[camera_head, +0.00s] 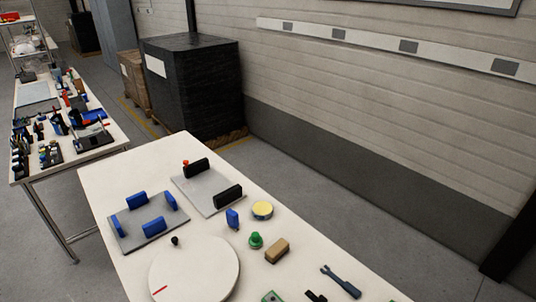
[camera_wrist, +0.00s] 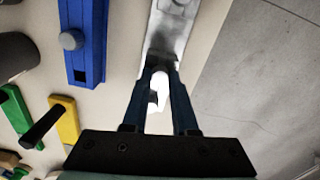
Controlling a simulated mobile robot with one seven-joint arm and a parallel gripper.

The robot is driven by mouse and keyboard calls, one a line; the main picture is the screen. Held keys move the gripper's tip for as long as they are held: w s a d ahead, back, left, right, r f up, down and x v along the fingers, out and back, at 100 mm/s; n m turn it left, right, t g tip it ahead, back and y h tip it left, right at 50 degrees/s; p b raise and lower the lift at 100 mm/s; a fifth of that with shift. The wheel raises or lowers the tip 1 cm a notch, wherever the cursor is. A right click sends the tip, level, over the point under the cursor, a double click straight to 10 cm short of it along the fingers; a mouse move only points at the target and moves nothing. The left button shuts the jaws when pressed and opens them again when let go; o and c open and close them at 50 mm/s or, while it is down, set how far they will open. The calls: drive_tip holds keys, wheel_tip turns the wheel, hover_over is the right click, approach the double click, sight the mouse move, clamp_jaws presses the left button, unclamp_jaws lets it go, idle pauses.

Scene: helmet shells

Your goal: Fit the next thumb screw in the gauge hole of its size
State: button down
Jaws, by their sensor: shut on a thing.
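My gripper (camera_wrist: 161,70) shows in the wrist view with its two dark fingers close together, shut on a small white piece (camera_wrist: 157,92). The piece is overexposed; I take it for a thumb screw but cannot make out its size or thread. A pale metal strip (camera_wrist: 176,22) lies just beyond the fingertips, with a dark patch where they meet it in the picture. I cannot tell whether that patch is a hole or shadow, or whether the piece touches the strip. The gauge cannot be picked out surely. My gripper is not in the head view.
In the wrist view, a blue slotted block (camera_wrist: 85,20) with a grey knob (camera_wrist: 71,40), a yellow block (camera_wrist: 64,118) and a green block (camera_wrist: 14,108) lie left. The table edge and grey floor (camera_wrist: 265,70) are right. The head view shows a white table (camera_head: 105,178) with fixtures and a round disc (camera_head: 205,275).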

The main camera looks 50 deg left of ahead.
drive_tip(key=c, duration=0.6)
unclamp_jaws()
drive_tip(key=shift+r, duration=0.1)
wheel_tip(320, 180, up, 13)
drive_tip(key=shift+s, duration=0.15)
idle(0.3)
